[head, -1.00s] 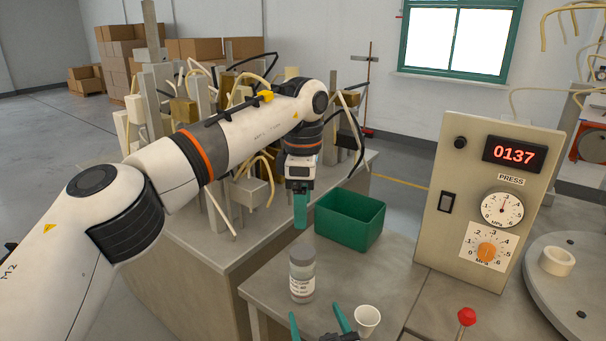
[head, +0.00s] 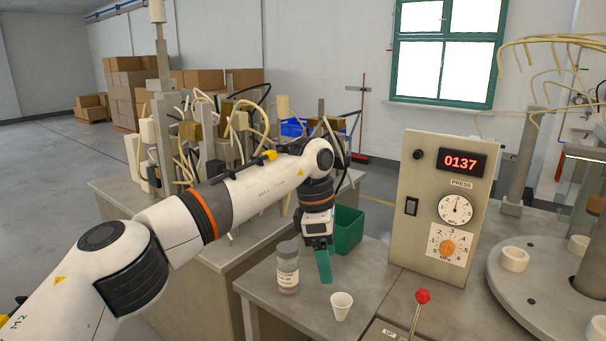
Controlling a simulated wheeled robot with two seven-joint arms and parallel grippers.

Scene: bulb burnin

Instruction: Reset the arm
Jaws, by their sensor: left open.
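My left arm reaches in from the left. Its gripper (head: 323,266) with teal fingers points down over the grey bench, in front of the green bin (head: 348,232) and right of the lidded grey jar (head: 287,268). It is open, but its fingers overlap in this view and the gap between them does not show. I see nothing held in it. The gripper hides part of the bin. A white paper cup (head: 341,305) stands on the bench, nearer than the gripper. My right gripper is out of view.
A press panel (head: 437,210) reading 0137 stands right of the bin. A red-knobbed lever (head: 422,296) rises in front of it. A round table (head: 508,285) with white rings is at the right. Tubes and posts crowd the bench behind my left arm.

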